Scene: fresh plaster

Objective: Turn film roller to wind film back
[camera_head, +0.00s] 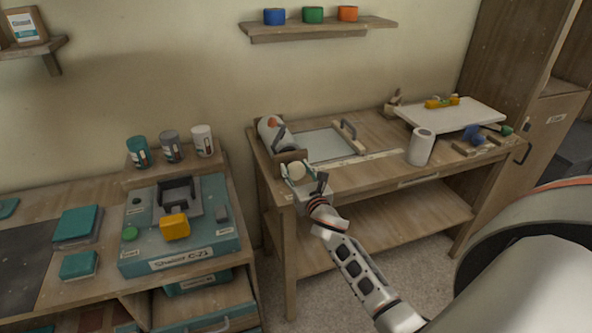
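The film roller (272,133), a white roll with a grey and orange end, lies in a wooden holder at the left end of the wooden workbench (360,172). A pale round knob (297,171) shows at the front of the holder. My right gripper (303,178) is at this knob, its fingers spread with the knob seen between them. I cannot tell whether the fingers touch it. A pale film sheet or board (325,144) lies right of the roller. My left gripper is out of view.
A white paper roll (421,147) stands further right, near a white slab (462,116). A teal machine (140,228) with a yellow block (175,226) sits on the left table. Shelves hang on the wall above.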

